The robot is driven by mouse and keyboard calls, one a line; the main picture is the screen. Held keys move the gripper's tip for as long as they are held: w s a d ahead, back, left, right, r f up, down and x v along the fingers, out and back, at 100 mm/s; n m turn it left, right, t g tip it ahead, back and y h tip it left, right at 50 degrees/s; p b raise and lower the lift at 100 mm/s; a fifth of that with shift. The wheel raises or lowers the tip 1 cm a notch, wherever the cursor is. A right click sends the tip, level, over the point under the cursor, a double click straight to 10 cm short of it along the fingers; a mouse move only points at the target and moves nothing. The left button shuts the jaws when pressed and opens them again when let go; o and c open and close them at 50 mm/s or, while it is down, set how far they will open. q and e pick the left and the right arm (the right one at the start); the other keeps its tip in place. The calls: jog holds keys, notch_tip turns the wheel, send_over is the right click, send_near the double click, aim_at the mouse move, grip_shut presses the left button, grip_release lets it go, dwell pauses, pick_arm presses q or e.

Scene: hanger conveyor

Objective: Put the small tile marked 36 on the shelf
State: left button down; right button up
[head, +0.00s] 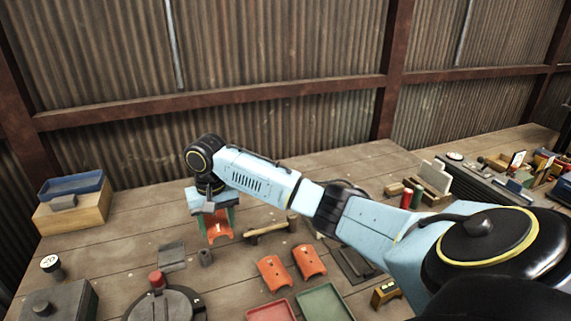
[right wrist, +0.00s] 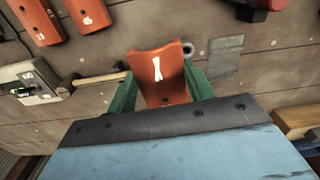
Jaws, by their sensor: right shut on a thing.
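My right gripper (head: 217,222) reaches across to the left middle of the bench. Its green fingers are shut on an orange curved tile (head: 219,232), which also shows between the fingertips in the right wrist view (right wrist: 161,66). The held tile has a white mark that I cannot read clearly. Two more orange tiles (head: 274,273) (head: 309,261) lie on the bench to the right of it; their marks are too small to read surely. I cannot tell for sure which thing is the shelf. My left gripper is not in view.
A wooden block (head: 75,209) with a blue tray (head: 71,186) stands at the far left. A wooden-handled tool (head: 267,232) lies right of the gripper, and a grey plate (head: 172,256) lies left of it. Red (head: 270,311) and green (head: 325,303) trays are in front.

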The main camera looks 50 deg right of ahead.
jog(key=shift+w+d+f+m, duration=0.15)
jog(key=shift+d+f, duration=0.1)
jog(key=shift+d, duration=0.3)
jog(key=shift+d+f+m, duration=0.15)
jog(key=shift+d+f, duration=0.05)
jog(key=shift+d, duration=0.3)
send_over(230, 256)
notch_tip(230, 256, down, 6)
jog(key=shift+r, duration=0.2)
jog(key=shift+f+b, duration=0.3)
jog(key=shift+f, duration=1.75)
jog(key=shift+f, duration=0.15)
jog(key=o, duration=0.7)
